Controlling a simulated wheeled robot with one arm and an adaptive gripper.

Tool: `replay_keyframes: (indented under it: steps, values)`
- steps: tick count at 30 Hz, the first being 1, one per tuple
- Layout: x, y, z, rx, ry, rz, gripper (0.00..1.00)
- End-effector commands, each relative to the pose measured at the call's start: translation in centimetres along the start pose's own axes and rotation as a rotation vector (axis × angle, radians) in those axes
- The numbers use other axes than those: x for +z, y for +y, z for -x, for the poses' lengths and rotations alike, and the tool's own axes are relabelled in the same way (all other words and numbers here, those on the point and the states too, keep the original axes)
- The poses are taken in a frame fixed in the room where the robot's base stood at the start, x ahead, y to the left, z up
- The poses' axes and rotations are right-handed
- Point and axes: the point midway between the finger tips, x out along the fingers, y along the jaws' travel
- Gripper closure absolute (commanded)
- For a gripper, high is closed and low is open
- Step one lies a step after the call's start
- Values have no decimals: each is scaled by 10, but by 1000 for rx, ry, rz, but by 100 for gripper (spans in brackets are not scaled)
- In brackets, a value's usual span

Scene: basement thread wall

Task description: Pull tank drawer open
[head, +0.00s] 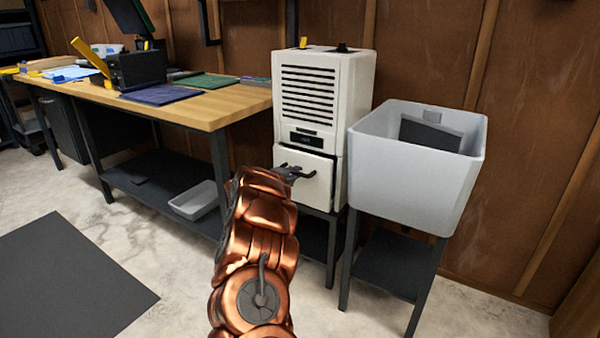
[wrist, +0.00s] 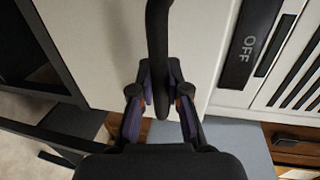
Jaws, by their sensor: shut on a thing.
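The tank drawer (head: 308,186) is the lower white front of the white louvred unit (head: 318,100), which stands on a dark stand. The drawer front stands out slightly from the body, with a dark line along its top edge. My gripper (head: 292,174) is at the drawer's dark handle. In the wrist view my gripper (wrist: 160,98) is shut on the black curved handle (wrist: 158,45), one finger on each side. The drawer front (wrist: 100,40) is behind the handle. A dark panel (wrist: 246,48) reading "OFF" is beside it. The drawer's inside is hidden.
A grey utility sink (head: 410,185) on dark legs stands close to the unit's right. A wooden workbench (head: 215,108) with mats and tools stands to the left, with a grey bin (head: 195,200) on its lower shelf. Open floor and a dark mat (head: 65,275) lie at lower left.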

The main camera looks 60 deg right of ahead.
Motion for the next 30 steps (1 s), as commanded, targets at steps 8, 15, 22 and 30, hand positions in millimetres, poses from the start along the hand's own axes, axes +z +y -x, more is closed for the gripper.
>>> replay_keyframes:
  steps: [8,15,22,30]
  values:
    - [2,12,53,2,-4,-1,100]
    - [3,23,101,4,-5,1,100]
    - [2,30,140,4,-5,0,100]
    - [1,35,163,3,0,-1,100]
